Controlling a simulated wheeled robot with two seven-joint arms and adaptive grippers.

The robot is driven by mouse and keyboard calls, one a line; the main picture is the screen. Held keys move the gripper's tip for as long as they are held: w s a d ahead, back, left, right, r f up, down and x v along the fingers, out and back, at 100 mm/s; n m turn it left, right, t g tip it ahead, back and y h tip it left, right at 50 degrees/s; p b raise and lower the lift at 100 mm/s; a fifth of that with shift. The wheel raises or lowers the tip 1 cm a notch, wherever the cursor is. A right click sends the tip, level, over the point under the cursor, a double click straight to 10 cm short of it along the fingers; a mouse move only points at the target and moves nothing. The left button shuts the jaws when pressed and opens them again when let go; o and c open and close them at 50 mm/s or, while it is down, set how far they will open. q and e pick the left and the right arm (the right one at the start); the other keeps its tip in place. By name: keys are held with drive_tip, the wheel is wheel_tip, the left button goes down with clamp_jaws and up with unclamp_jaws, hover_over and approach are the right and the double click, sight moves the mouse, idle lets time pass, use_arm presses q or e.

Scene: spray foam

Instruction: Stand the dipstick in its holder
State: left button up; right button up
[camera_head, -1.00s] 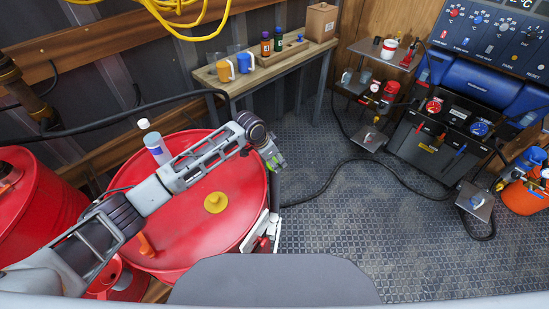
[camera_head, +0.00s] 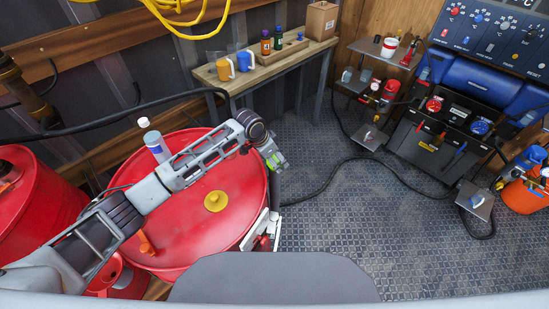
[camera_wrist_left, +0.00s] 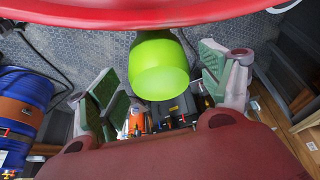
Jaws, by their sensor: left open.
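My left gripper (camera_head: 275,160) is just past the right rim of the red drum (camera_head: 185,225), and its fingers (camera_wrist_left: 165,88) are open. In the left wrist view a bright green rounded piece (camera_wrist_left: 158,68) lies between the two green-padded fingers, with a gap on each side. It may be the dipstick's handle, but I cannot tell. In the head view the gripper mostly hides it. I cannot make out a dipstick rod or clearly identify its holder. My right gripper is not in view.
On the drum are a yellow cap (camera_head: 215,201), an orange piece (camera_head: 146,246) and a white-and-blue bottle (camera_head: 157,146). A wooden bench (camera_head: 283,66) with mugs stands behind. A black hose (camera_head: 330,172) crosses the floor. The middle floor (camera_head: 340,225) is mostly clear.

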use_arm(q)
drive_tip(key=v, duration=1.1)
drive_tip(key=shift+r, duration=0.25)
drive_tip(key=shift+s+a+f, duration=0.1)
drive_tip(key=shift+s, duration=0.1)
idle(0.5)
